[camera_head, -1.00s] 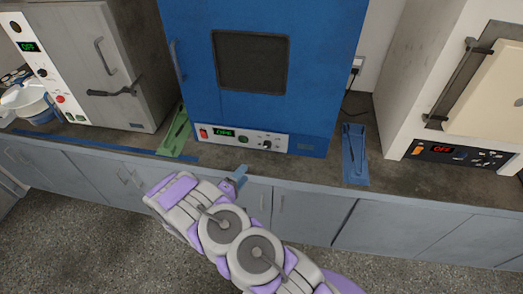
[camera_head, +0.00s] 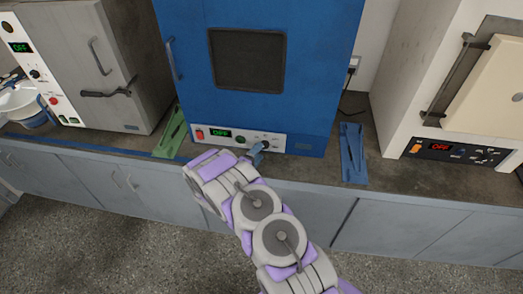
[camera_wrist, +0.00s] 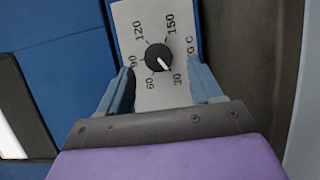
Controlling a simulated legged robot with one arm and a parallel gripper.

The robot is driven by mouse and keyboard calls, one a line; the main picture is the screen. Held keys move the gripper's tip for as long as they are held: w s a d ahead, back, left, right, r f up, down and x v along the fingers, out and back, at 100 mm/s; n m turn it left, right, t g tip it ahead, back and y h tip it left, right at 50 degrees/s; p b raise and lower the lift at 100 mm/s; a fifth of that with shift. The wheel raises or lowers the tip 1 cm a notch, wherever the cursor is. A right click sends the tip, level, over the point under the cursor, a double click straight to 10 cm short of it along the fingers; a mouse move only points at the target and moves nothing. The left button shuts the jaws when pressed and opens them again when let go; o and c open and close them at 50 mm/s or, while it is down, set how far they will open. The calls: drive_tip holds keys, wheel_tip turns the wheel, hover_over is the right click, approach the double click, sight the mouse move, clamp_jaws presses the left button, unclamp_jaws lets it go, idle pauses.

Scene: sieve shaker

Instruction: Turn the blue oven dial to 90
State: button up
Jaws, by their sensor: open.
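The blue oven (camera_head: 300,80) stands in the middle of the bench, its white control panel (camera_head: 215,142) along the bottom front. In the wrist view its black dial (camera_wrist: 157,57) sits on a white plate marked 30, 60, 90, 120 and 150. The dial's white pointer aims down-right, toward the 30 mark. My gripper (camera_wrist: 162,70) is open, with one blue finger on each side of the dial and a visible gap to it. In the head view my gripper (camera_head: 256,152) is in front of the panel and partly covers the dial area.
A grey oven (camera_head: 110,75) stands at left and a cream oven (camera_head: 440,90) at right. A green tray (camera_head: 171,135) and a blue tray (camera_head: 352,155) lie on the bench beside the blue oven. The oven's display (camera_head: 220,133) is lit green.

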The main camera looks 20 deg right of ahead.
sight(265, 144)
drive_tip(key=shift+x, duration=1.8)
drive_tip(key=shift+c, duration=0.2)
drive_tip(key=shift+a, duration=0.15)
drive_tip(key=c, duration=0.4)
drive_tip(key=shift+s, duration=0.1)
drive_tip(key=c, duration=0.6)
